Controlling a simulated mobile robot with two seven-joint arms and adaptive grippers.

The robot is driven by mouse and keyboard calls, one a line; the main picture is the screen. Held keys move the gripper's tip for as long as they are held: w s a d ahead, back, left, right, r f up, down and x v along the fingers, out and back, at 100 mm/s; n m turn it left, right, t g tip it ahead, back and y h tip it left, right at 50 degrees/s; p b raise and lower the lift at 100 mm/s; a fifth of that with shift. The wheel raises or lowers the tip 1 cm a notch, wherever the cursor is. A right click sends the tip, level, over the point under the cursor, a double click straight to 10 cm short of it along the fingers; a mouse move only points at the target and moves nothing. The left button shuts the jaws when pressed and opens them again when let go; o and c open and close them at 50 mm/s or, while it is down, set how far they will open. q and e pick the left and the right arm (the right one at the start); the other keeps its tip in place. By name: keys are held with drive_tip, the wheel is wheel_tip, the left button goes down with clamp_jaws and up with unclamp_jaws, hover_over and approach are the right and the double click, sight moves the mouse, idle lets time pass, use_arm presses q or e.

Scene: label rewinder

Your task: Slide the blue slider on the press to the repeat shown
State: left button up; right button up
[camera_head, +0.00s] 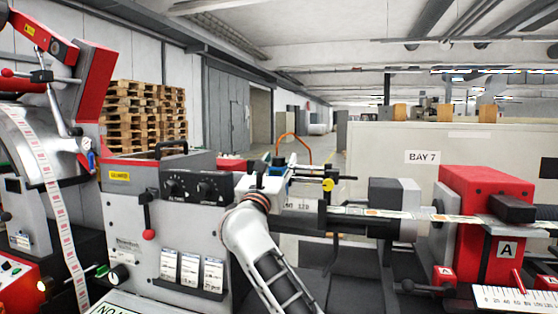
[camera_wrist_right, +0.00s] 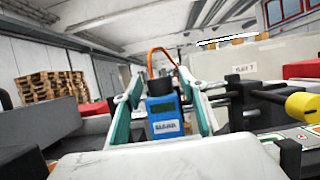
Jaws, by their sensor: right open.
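The blue slider (camera_wrist_right: 163,117) is a blue block with a dark top and a white label in the right wrist view. An orange cable rises from its top. My right gripper (camera_wrist_right: 160,82) is open, with one teal-lined finger on each side of the block; contact cannot be told. In the head view my right gripper (camera_head: 277,176) is at the left end of the dark bar, mostly hiding the block. A small sign (camera_head: 298,205) there is partly covered by my arm and seems to end in 120. My left gripper is not in view.
A yellow knob (camera_head: 328,184) sits on the bar just right of my gripper. A grey control box (camera_head: 135,215) stands close on the left, with a red-balled lever (camera_head: 149,234). A red block (camera_head: 487,190) and a white scale (camera_head: 515,298) are at right.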

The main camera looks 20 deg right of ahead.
drive_tip(key=shift+w+d+r, duration=0.1)
drive_tip(key=shift+w+d, duration=0.05)
drive_tip(key=shift+w, duration=0.05)
clamp_jaws()
drive_tip(key=s+d, duration=0.1)
drive_tip(key=s+d+p, duration=0.1)
drive_tip(key=d, duration=0.1)
drive_tip(key=shift+s+d, duration=0.1)
drive_tip(key=shift+d, duration=0.05)
unclamp_jaws()
